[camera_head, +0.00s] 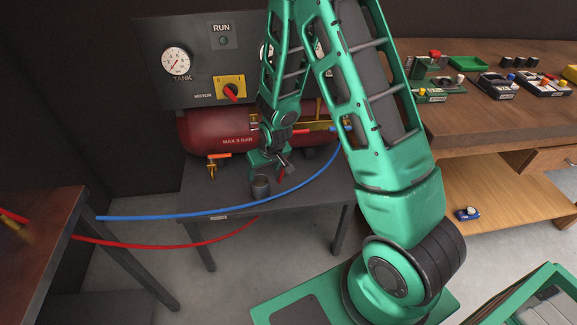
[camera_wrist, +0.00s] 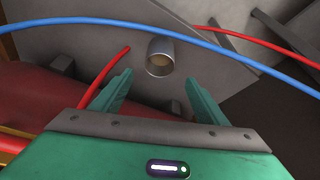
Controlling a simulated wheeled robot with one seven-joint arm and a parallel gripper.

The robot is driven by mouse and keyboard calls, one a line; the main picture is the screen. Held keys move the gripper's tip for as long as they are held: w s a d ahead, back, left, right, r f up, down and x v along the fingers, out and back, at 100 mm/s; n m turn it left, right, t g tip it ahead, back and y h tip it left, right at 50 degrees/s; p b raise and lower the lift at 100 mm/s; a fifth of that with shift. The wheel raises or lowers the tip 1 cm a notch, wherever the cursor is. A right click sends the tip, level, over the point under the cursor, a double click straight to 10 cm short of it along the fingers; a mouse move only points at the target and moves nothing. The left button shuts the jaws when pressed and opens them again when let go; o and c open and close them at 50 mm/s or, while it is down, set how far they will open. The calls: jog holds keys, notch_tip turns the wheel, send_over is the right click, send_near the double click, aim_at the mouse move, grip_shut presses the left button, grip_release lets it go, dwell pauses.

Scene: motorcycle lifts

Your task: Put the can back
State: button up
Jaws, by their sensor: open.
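The can (camera_head: 261,187) is a small grey metal cylinder with an open top. It stands upright on the dark grey table (camera_head: 232,200), near its front edge. My gripper (camera_head: 270,164) is just above and behind the can in the head view. Its two green fingers (camera_wrist: 158,85) are apart with nothing between them, and the can appears clear of both.
A blue hose (camera_head: 215,213) arcs across the table's front, close to the can; a red hose (camera_head: 170,243) hangs below. The red tank (camera_head: 215,135) and its brass valve (camera_head: 212,170) stand behind. A wooden workbench (camera_head: 480,115) with small parts is at right.

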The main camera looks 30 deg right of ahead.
jog(key=shift+r, duration=0.1)
jog(key=s+d+r+m+g+h, duration=0.1)
jog(key=s+d+r+m, duration=0.1)
jog(key=s+d+r, duration=0.6)
jog(key=s+d+r+m+g+h, duration=0.1)
jog(key=s+d+r+m, duration=0.1)
jog(key=s+d+r, duration=0.65)
jog(key=s+r+m+g+y, duration=0.1)
jog(key=s+r, duration=0.4)
jog(key=s, duration=0.4)
jog(key=s+r+m+g, duration=0.1)
jog(key=s+r+m, duration=0.1)
jog(key=s+r, duration=0.3)
jog(key=s, duration=0.4)
jog(key=shift+s+d+r+y, duration=0.25)
jog(key=shift+r+y, duration=0.1)
jog(key=shift+y, duration=0.05)
